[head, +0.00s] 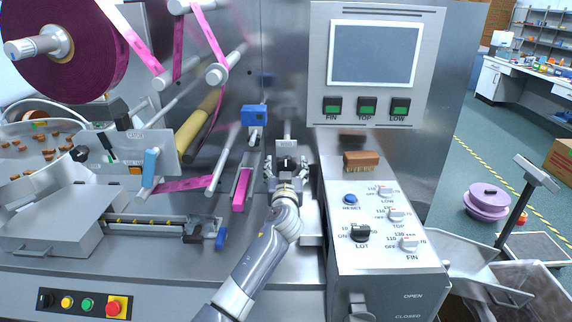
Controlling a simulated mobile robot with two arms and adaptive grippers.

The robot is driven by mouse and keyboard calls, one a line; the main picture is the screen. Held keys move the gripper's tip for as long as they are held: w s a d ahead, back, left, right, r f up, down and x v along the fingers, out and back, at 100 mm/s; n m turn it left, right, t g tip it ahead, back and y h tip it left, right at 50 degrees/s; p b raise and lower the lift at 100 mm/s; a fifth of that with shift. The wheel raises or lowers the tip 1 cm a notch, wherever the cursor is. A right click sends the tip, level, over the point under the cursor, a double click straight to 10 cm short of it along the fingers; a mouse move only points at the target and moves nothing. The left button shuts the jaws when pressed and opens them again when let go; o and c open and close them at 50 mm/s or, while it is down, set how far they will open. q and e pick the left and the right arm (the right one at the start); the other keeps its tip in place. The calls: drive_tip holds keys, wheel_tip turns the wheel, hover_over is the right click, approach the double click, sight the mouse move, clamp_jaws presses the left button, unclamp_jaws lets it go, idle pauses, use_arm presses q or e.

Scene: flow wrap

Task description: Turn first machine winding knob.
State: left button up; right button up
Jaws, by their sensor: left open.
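The flow wrap machine fills the view, with its steel front panel (275,85) behind my left gripper. My left gripper (286,167) is open in front of this panel, left of the control box. Its arm comes up from the bottom edge. A pale bracket (287,130) shows just above the gripper. I cannot tell which part is the winding knob; the gripper hides what lies behind it. My right gripper is not in view.
The control box (375,272) has a black LOT knob (360,232), a blue RESET button (350,199) and several white knobs. A wooden brush (361,161) lies behind them. A screen (374,53) stands above. Pink film (184,185) and rollers are at left.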

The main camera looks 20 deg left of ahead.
use_arm(q)
drive_tip(key=shift+w+a, duration=0.15)
drive_tip(key=shift+w, duration=0.15)
drive_tip(key=c, duration=1.1)
drive_tip(key=shift+m, duration=0.4)
